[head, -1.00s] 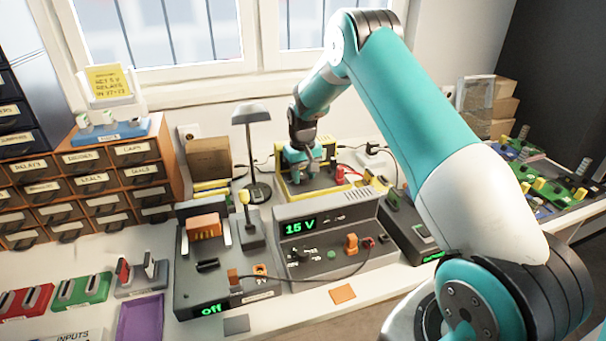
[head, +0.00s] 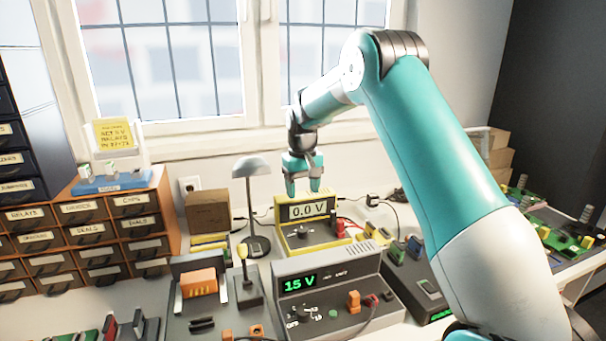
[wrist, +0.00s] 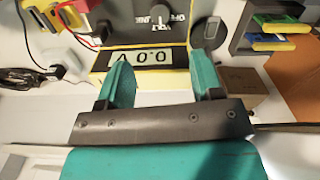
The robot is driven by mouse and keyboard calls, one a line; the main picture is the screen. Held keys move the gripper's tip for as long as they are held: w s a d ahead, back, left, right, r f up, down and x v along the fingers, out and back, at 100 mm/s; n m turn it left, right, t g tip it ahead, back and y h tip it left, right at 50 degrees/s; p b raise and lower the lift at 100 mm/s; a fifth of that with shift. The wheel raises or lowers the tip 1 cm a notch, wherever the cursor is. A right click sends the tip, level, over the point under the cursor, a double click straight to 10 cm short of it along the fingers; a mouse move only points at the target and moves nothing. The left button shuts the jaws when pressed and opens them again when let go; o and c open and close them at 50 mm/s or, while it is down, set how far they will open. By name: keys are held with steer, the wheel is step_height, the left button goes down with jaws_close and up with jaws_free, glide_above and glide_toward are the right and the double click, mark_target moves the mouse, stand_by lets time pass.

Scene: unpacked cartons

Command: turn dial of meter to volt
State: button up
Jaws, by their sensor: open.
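The yellow meter (head: 343,213) stands at the back of the bench, its screen reading 0.0 V. Its dark dial (head: 303,232) is on the front below the screen. In the wrist view the meter's screen (wrist: 140,57) appears upside down, with the dial (wrist: 158,8) at the top edge, partly cut off, among printed labels including VOLT and OFF. My gripper (head: 304,188) is open and empty, just above the meter's top and apart from the dial. Its two teal fingers also show in the wrist view (wrist: 162,75).
A grey power supply (head: 330,300) reading 15 V stands in front of the meter. A lamp (head: 252,168) stands to the left, with a cardboard box (head: 208,211) behind it. Red and black leads run right of the meter. The space above the bench is open.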

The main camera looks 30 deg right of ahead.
step_height(320, 180, up, 5)
stand_by(0.7)
